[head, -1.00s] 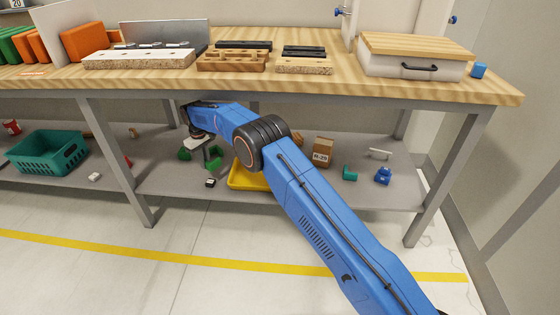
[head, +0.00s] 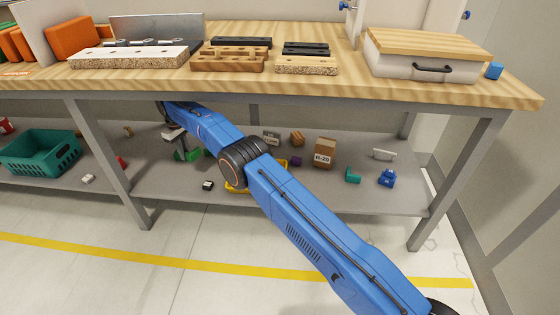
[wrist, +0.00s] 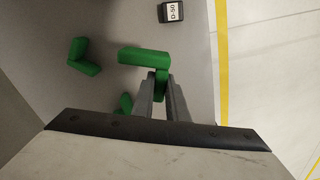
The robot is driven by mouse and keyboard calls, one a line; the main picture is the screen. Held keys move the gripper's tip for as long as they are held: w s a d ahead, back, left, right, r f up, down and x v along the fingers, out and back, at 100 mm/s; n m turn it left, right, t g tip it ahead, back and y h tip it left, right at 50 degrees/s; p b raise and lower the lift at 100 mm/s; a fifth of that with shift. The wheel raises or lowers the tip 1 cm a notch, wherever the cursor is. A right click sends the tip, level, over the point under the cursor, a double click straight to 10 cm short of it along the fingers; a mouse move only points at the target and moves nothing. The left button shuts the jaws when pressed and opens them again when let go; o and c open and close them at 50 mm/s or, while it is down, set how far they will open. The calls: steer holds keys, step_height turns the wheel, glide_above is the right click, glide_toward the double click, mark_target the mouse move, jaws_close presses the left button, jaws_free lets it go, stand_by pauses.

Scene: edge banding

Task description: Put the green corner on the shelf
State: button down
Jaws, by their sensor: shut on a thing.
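A green corner (wrist: 145,56), an L-shaped piece, is held by one arm between the fingers of my gripper (wrist: 161,84) in the wrist view. Its other arm points left across the fingertips. Grey shelf surface shows behind it; I cannot tell whether it touches the shelf. A second green corner (wrist: 84,58) lies to the left, and another green piece (wrist: 124,103) is partly hidden by my gripper. In the head view my gripper is small and partly hidden by my arm, over the lower shelf (head: 330,196) near green pieces (head: 182,155).
A black block labelled D-50 (wrist: 172,12) lies near the shelf edge. A teal basket (head: 40,152) stands left. A brown box (head: 324,153) and blue part (head: 387,178) lie right. The tabletop (head: 330,90) overhangs the shelf.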

steer(key=shift+w, duration=0.35)
steer(key=shift+f, duration=5)
steer(key=shift+f, duration=0.6)
steer(key=c, duration=1.7)
jaws_free()
steer(key=shift+c, duration=0.2)
steer(key=shift+r, duration=0.1)
step_height(320, 180, up, 9)
steer(key=shift+f, duration=0.2)
